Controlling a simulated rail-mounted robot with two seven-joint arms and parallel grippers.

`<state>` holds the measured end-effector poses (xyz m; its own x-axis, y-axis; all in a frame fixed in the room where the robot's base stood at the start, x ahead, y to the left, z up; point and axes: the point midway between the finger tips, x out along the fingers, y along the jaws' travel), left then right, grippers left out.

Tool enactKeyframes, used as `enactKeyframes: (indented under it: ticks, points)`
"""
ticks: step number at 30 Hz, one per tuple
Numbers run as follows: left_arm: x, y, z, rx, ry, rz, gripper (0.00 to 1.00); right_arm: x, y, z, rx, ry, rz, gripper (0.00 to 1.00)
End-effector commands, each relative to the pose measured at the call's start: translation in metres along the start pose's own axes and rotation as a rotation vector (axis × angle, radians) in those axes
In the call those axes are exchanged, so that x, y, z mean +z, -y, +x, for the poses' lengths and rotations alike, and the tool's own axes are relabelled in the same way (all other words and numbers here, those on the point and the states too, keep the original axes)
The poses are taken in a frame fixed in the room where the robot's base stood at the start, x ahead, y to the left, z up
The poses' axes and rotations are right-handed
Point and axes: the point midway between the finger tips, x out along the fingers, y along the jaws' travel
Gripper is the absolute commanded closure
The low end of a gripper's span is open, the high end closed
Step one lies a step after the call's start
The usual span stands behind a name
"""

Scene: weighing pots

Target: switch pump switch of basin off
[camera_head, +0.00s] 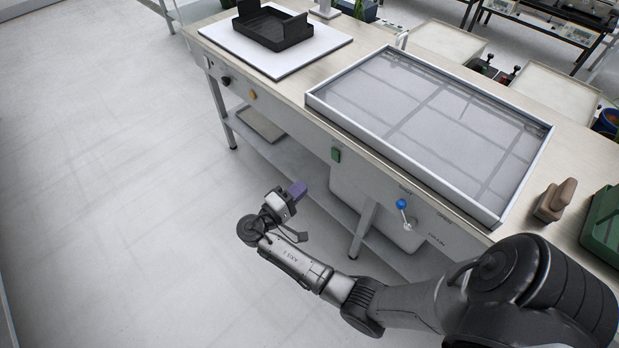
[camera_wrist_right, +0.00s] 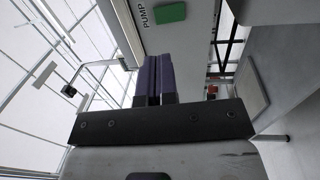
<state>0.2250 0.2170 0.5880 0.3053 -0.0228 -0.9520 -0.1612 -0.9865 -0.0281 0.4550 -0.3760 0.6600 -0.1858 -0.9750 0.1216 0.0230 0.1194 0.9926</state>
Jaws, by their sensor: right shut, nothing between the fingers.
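The basin (camera_head: 415,118) is a wide shallow tray with a pale rim, set into the bench top. The pump switch (camera_head: 336,155) is a small green rectangle on the bench's front panel, below the basin's left corner. In the right wrist view the green switch (camera_wrist_right: 172,12) sits beside the printed word PUMP, beyond my fingertips. My right gripper (camera_head: 298,188) is shut and empty, in front of the bench and below and left of the switch, apart from it. Its purple fingers (camera_wrist_right: 155,78) lie together in the wrist view. My left gripper is not in view.
A blue-handled valve (camera_head: 401,204) sits on the front panel to the right. A dark knob (camera_head: 226,80) and an orange knob (camera_head: 252,94) are farther left. A black tray (camera_head: 272,28) stands on a white board. The floor left of the bench is clear.

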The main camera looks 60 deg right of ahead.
Motion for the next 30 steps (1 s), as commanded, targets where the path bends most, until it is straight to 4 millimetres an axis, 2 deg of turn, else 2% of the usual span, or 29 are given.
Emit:
enactKeyframes:
  ticks: [12,18,24,30]
  points:
    - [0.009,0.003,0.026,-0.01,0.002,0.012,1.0,0.0,0.003,0.076,0.003,0.001,0.002,1.0]
    - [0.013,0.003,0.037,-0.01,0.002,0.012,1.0,0.0,0.003,0.105,0.001,-0.001,0.002,1.0]
    - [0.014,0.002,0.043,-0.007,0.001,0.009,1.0,0.0,0.002,0.121,0.0,-0.001,0.001,1.0]
    - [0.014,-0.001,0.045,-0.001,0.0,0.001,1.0,0.0,0.0,0.127,0.001,-0.001,-0.001,1.0]
